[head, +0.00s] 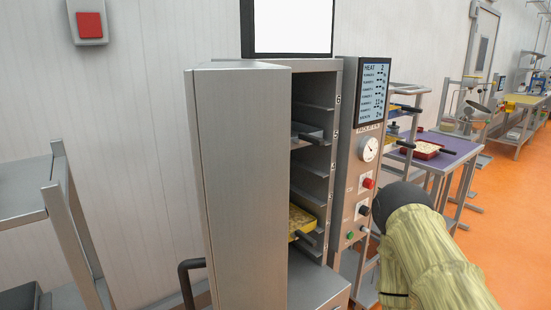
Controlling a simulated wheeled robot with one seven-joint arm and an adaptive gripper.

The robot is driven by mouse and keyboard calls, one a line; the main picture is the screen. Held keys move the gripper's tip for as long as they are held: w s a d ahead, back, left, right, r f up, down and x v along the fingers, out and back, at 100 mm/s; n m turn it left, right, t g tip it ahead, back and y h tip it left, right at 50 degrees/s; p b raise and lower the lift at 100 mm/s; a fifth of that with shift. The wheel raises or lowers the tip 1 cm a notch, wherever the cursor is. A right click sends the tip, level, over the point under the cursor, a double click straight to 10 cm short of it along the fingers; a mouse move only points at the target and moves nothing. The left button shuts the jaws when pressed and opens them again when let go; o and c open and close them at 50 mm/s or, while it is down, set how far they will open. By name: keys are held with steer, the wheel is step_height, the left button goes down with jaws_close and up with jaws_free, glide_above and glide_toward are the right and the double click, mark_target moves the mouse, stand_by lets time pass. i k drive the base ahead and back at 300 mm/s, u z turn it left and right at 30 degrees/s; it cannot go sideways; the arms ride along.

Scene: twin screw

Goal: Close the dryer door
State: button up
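The dryer is a tall grey metal cabinet. Its door (240,185) stands open, swung out towards me on the left side of the opening. The shelved interior (312,160) shows to the right of the door. A yellow tray (301,219) and a grey tray (308,132) sit on its shelves. A black bar handle (186,280) shows low at the left of the door; I cannot tell what it is fixed to. My arm, in a yellowish cover, shows at the lower right. My gripper's fingers are not visible.
The dryer's control panel (363,165), with a screen, gauge and buttons, stands right of the opening. A metal table (25,195) stands at the left. A purple-topped table (455,148) stands behind at right. Orange floor (505,210) is open at the right.

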mark_target(239, 112)
steer(key=z, duration=2)
steer(key=k, duration=1)
steer(key=u, duration=2)
steer(key=i, duration=0.1)
steer(key=z, duration=0.25)
